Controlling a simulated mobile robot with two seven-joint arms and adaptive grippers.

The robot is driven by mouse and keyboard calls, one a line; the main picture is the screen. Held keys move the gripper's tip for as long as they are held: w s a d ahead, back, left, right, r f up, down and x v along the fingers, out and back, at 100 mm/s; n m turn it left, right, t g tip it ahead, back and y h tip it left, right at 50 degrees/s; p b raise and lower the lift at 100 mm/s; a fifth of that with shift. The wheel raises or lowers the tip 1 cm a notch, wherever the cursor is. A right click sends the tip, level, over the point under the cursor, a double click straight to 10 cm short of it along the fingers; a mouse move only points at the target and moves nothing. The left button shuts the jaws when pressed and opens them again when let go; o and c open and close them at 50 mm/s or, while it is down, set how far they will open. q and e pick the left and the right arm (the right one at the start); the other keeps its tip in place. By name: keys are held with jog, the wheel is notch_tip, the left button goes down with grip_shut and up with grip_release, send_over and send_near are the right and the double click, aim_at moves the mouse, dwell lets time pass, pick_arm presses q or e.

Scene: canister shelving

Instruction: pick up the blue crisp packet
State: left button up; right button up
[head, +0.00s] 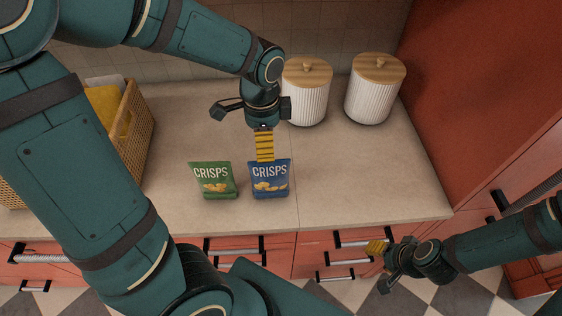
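The blue crisp packet (269,181) stands upright on the worktop in the head view, labelled "CRISPS". My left gripper (264,158) points down from above, its yellow and black striped finger reaching the packet's top edge. I see the fingers from one side, so one hides the other; whether they touch or grip the packet is not clear. A green crisp packet (213,181) stands just left of the blue one. My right gripper (372,247) is low at the right, in front of the drawers and away from both packets; its finger opening is not clear.
Two white ribbed canisters with wooden lids, one (308,97) behind my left gripper and one (372,98) further right, stand at the back. A wicker basket (139,130) is at the left. The worktop (360,180) is clear right of the packets, up to a red cabinet side (460,80).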

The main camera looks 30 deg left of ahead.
aim_at(267, 172)
pick_arm(q)
jog(key=shift+w+f, duration=0.1)
jog(key=shift+w, duration=0.2)
notch_tip(267, 172, down, 8)
jog(key=shift+f+b, duration=0.15)
jog(key=shift+b, duration=0.35)
jog(key=shift+s+f, duration=0.2)
jog(key=shift+f, duration=2.45)
jog(key=c, duration=1.3)
